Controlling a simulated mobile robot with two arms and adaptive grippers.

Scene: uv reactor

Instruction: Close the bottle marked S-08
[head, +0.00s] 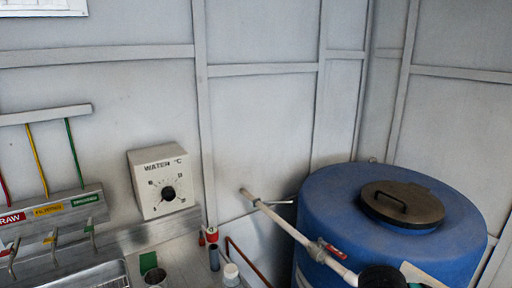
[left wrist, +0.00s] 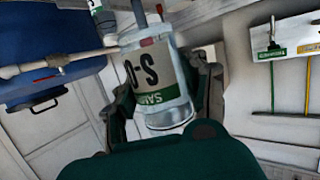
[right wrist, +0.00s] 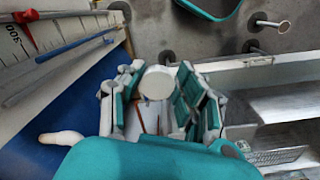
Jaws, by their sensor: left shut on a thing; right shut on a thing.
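In the left wrist view a clear bottle (left wrist: 152,78) with a white and green label shows upside down. The label reads "S-0", with the rest turned out of sight. My left gripper (left wrist: 162,80) is shut on this bottle, its dark green fingers on either side. I cannot make out the bottle's mouth. In the right wrist view my right gripper (right wrist: 157,88) is shut on a round white cap (right wrist: 157,82), held between its teal fingers.
A blue drum (head: 335,210) with a dark lid stands at the right, a pale pipe (head: 285,228) before it. A water dial box (head: 160,180) hangs on the wall. Several small containers, one with a white top (head: 231,271), stand at the bottom. Levers (head: 52,240) line the left.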

